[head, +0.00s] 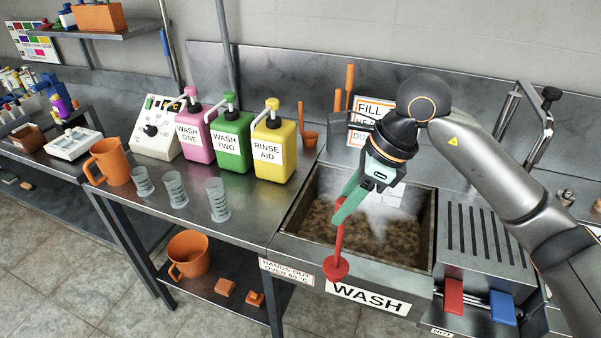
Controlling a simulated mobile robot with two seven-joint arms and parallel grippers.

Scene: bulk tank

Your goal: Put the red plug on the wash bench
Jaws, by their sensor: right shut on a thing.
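The red plug (336,267) hangs from my right gripper (341,208), whose green fingers are shut on its thin upright stem. Its round red disc is at the bottom, in front of the sink's front rim near the WASH label. The height of the plug above the rim is hard to tell. The steel wash bench (242,218) lies to the left of the plug and gripper. It joins the sink (291,220), which holds murky brown water. My left gripper is not in view.
Pink (194,130), green (232,139) and yellow (274,146) pump bottles stand at the bench's back. Measuring cups (217,199) and an orange jug (108,162) stand further left. Bare bench lies between the cups and sink. A slotted rack (486,245) is at right.

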